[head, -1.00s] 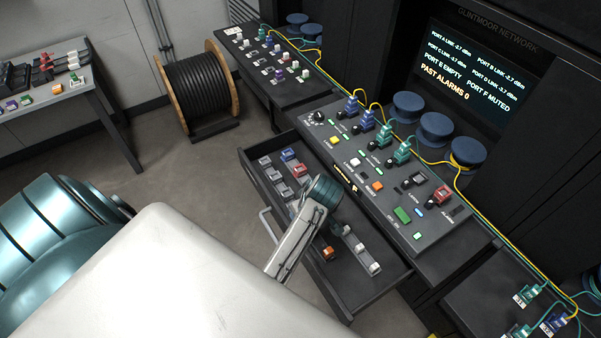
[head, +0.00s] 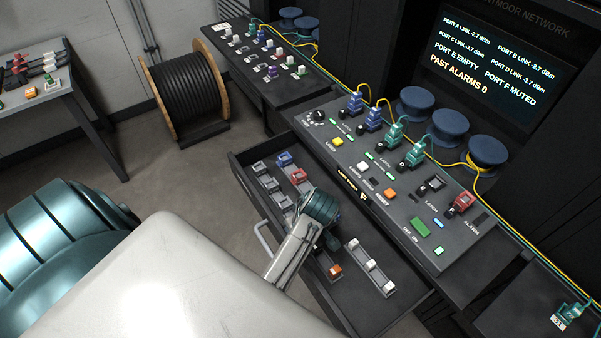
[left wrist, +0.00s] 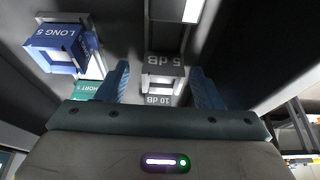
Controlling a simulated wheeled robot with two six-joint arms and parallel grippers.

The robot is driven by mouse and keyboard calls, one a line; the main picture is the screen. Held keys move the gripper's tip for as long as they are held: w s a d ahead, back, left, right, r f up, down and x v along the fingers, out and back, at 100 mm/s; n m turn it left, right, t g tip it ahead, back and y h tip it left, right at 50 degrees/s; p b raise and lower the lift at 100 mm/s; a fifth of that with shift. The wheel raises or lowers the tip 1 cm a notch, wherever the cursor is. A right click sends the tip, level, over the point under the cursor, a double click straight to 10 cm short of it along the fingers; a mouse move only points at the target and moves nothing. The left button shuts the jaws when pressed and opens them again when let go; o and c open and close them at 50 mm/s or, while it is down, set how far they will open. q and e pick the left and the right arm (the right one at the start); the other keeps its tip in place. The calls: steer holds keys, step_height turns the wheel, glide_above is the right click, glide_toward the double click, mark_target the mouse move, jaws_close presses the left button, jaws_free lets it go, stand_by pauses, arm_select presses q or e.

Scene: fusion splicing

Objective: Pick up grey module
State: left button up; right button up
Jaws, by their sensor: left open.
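Grey modules marked 5 dB (left wrist: 164,64) and 10 dB (left wrist: 160,98) show in the left wrist view, between the blue fingers of my left gripper (left wrist: 160,72). The gripper is open, and I see no grip on either module. In the head view the teal wrist of my left arm (head: 320,205) is over the open drawer (head: 345,305); its fingers are mostly hidden. A column of grey modules (head: 268,183) sits in the drawer to the left of the wrist. I cannot tell which of them are the marked ones. My right gripper is out of view.
A rail with white-topped pieces (head: 370,264) lies to the right. The control panel (head: 440,205) rises behind. A blue LONG 5 module (left wrist: 62,46) is left of the fingers.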

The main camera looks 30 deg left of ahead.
arm_select(q)
steer(key=shift+s+d+r, duration=0.1)
steer(key=shift+s, duration=0.05)
steer(key=shift+s+d+r, duration=0.1)
steer(key=shift+d, duration=0.1)
steer(key=shift+c, duration=0.8)
steer(key=c, duration=0.7)
steer(key=shift+c, duration=0.3)
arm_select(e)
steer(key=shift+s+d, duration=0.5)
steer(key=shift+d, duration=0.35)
arm_select(q)
steer(key=shift+r, duration=0.1)
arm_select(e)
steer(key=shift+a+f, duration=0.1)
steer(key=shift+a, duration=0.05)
